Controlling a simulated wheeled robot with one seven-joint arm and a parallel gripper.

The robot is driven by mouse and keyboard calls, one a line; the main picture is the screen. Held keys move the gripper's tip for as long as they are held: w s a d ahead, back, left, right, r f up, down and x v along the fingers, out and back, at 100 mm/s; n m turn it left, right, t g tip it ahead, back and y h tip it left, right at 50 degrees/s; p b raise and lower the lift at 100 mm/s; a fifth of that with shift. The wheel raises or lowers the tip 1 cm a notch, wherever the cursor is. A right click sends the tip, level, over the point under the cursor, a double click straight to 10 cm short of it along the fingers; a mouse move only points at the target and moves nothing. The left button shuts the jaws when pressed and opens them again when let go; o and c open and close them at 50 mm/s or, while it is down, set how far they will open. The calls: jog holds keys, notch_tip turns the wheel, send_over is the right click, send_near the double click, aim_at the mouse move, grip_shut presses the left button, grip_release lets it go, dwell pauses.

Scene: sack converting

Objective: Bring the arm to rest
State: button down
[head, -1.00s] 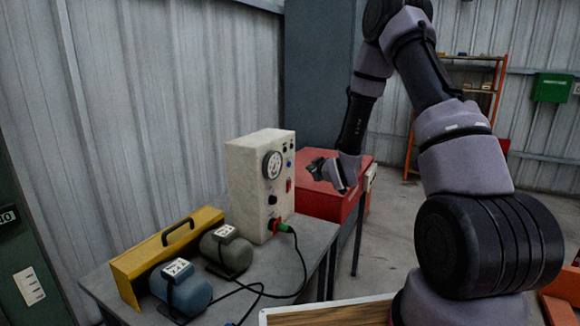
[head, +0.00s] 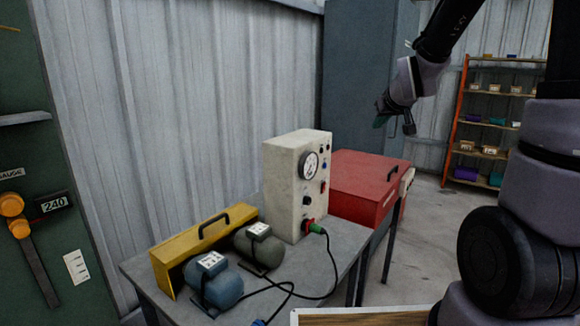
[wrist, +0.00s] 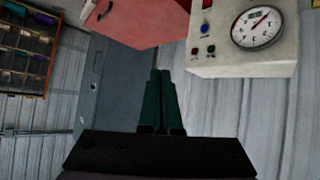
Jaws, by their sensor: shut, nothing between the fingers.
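My gripper (head: 386,112) is raised in the air above the red box, in front of the tall blue-grey cabinet in the head view. In the wrist view its two green fingers (wrist: 160,100) lie side by side, touching, with nothing between them. My arm comes down from the upper right of the head view, bent, with the gripper end hanging down and to the left. The top of the arm is cut off by the picture's edge.
A grey bench (head: 345,250) bears a gauge box (head: 283,185), a yellow cover (head: 170,252), a blue motor (head: 215,287) and a green-grey motor (head: 262,250), with black cables. The red box (head: 365,180) stands behind. A shelf rack (head: 455,130) is at the back right. Air around the gripper is clear.

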jog(key=s+r+m+g, duration=0.1)
jog(key=s+r+m, duration=0.2)
jog(key=s, duration=1)
jog(key=s+r+m+g+y, duration=0.1)
jog(key=s+r, duration=0.4)
jog(key=s, duration=0.8)
jog(key=shift+s+a+m+g, duration=0.35)
jog(key=shift+s+m+g, duration=0.05)
jog(key=shift+m+g, duration=0.45)
jog(key=shift+r, duration=0.1)
